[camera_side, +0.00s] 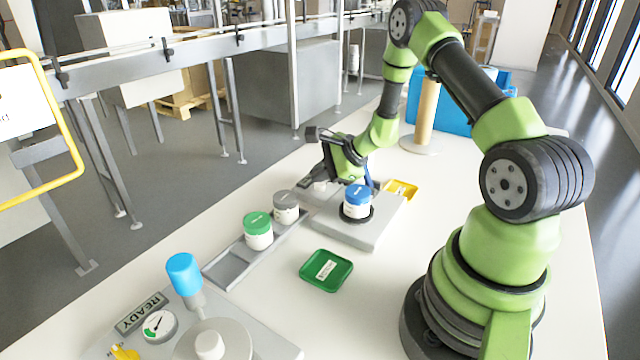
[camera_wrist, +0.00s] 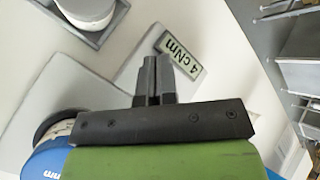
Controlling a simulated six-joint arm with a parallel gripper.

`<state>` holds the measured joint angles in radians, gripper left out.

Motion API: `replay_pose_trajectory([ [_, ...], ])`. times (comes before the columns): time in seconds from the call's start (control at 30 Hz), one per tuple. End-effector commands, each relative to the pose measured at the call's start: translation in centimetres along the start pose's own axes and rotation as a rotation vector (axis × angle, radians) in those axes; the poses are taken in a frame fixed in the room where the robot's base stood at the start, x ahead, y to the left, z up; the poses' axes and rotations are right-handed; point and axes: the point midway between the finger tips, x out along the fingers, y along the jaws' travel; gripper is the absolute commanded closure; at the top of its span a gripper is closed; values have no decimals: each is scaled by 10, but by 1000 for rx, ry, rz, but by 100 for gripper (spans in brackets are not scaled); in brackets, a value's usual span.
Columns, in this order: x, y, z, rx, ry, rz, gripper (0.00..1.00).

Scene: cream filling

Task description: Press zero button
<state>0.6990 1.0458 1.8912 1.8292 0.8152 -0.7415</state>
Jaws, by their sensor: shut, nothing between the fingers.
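The tester (camera_side: 372,226) is a light grey block. A white jar with a blue lid (camera_side: 358,197) stands upright in its dark round holder. In the wrist view the tester's display (camera_wrist: 184,54) reads "4 cNm", and part of the blue-lidded jar (camera_wrist: 52,150) shows at the lower left. My gripper (camera_side: 326,174) is low at the far-left side of the tester, beside the jar. In the wrist view my gripper (camera_wrist: 156,62) is shut and empty, its fingertips close to the display's left end. I cannot make out a zero button; the fingers may hide it. Contact cannot be told.
A grey rail tray (camera_side: 226,268) holds a green-lidded jar (camera_side: 258,232) and a grey-lidded jar (camera_side: 286,207). A green tray (camera_side: 325,271) and a yellow tray (camera_side: 402,189) lie nearby. A blue-topped filling station (camera_side: 184,272) stands at front left. The table's front middle is clear.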

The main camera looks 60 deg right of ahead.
Motion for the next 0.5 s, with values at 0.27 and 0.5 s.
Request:
replay_pose_trajectory([
  [0.27,-3,3,-10,20,24,5,100],
  [0.5,-14,-8,-1,13,23,-2,100],
])
